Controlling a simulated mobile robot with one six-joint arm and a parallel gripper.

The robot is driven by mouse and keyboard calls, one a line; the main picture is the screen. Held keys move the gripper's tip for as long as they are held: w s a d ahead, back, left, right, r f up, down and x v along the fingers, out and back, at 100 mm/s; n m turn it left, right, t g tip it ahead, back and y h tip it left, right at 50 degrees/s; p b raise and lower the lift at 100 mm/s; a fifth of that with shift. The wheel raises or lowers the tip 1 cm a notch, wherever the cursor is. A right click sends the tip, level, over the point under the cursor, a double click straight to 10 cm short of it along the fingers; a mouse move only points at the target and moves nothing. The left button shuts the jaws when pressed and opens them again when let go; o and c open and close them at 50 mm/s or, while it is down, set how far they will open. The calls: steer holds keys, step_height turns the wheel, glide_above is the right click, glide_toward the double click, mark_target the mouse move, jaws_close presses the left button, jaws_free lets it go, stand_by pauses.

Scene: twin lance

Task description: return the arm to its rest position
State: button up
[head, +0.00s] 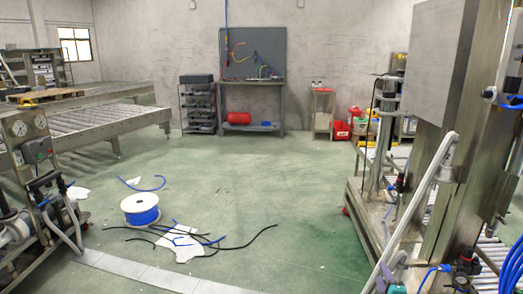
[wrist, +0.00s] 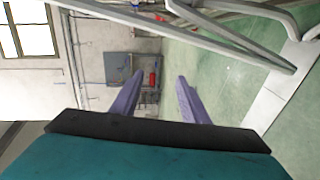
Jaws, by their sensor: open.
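My gripper (wrist: 158,80) shows in the wrist view, with two purple fingers spread apart beyond a black bar and a teal body. It is open and nothing is between the fingers. The wrist picture is turned on its side, with the window at the left and the green floor at the right. I cannot pick out my arm for sure in the head view, though a small teal and purple part shows at its bottom edge, right of the middle.
A spool of blue hose (head: 141,211) stands on the floor, with black and blue hose pieces beside it. Steel machinery (head: 478,130) fills the right, roller conveyors (head: 100,125) the left. A workbench (head: 252,97) stands at the back wall. In the wrist view, grey bars (wrist: 230,38) cross above the fingers.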

steer(key=a+f+m+g+y+p, duration=0.1)
steer(key=a+f+m+g+p, duration=0.2)
steer(key=a+p, duration=0.75)
steer(key=s+a+f+m+g+p, duration=0.25)
steer(key=s+a+f+g, duration=0.25)
steer(key=s+a+f, duration=0.4)
steer(key=s+a+f+m+g+p, duration=0.1)
steer(key=s+a+m+g, duration=0.2)
steer(key=s, duration=0.7)
steer(key=s+a+f+m+g+y+p, duration=0.1)
steer(key=s+a+m+g+p, duration=0.1)
steer(key=s+g, duration=0.4)
steer(key=s+a+f+m+g+y+p, duration=0.1)
steer(key=s+a+m+g, duration=0.3)
steer(key=s, duration=1)
steer(key=shift+a+f+g+p, duration=0.3)
steer(key=shift+a+p, duration=0.15)
steer(key=shift+a, duration=0.6)
steer(key=shift+d, duration=0.1)
